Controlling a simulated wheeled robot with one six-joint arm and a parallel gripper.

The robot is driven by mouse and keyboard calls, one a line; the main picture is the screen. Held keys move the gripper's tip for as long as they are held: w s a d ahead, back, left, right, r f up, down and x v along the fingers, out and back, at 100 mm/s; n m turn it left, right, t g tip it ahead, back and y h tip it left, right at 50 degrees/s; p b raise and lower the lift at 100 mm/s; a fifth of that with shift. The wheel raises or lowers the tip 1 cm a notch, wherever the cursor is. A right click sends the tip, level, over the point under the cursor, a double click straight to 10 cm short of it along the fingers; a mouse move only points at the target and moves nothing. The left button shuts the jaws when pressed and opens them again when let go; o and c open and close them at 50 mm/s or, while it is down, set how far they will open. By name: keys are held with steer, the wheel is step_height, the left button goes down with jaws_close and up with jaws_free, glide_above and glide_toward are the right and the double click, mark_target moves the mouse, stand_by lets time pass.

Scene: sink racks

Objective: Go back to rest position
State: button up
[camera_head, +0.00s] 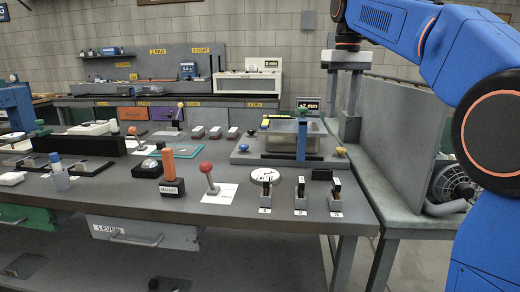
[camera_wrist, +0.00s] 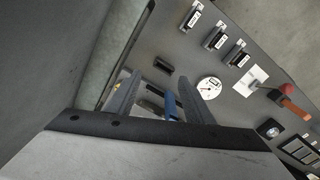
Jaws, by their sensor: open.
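My gripper (camera_head: 340,108) hangs from my blue arm at the upper right of the head view, pointing down above the table's right end. In the wrist view my gripper (camera_wrist: 160,84) has its two grey fingers spread apart, with nothing held between them. Below and beyond the fingers, a blue bar (camera_wrist: 171,105) shows in the wrist view. In the head view the blue upright (camera_head: 301,146) with a green top stands in front of a grey metal basin (camera_head: 283,135), apart from the gripper.
A grey panel (camera_head: 405,130) stands close right of the gripper. Three small numbered holders (camera_head: 301,205) line the table's front right edge, near a white round dial (camera_head: 264,175). A red-knobbed lever (camera_head: 207,178) and an orange-handled mallet (camera_head: 170,169) stand further left.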

steer(key=s+d+f+m+t, duration=0.1)
steer(key=s+d+f+t, duration=0.1)
steer(key=s+f, duration=1.4)
steer(key=s+d+f+m+t, duration=0.2)
steer(key=s+d+f, duration=0.2)
steer(key=s+f, duration=1.3)
steer(key=shift+s+d+f+m+t, duration=0.2)
steer(key=shift+f+m+t, duration=0.1)
steer(key=shift+f, duration=0.45)
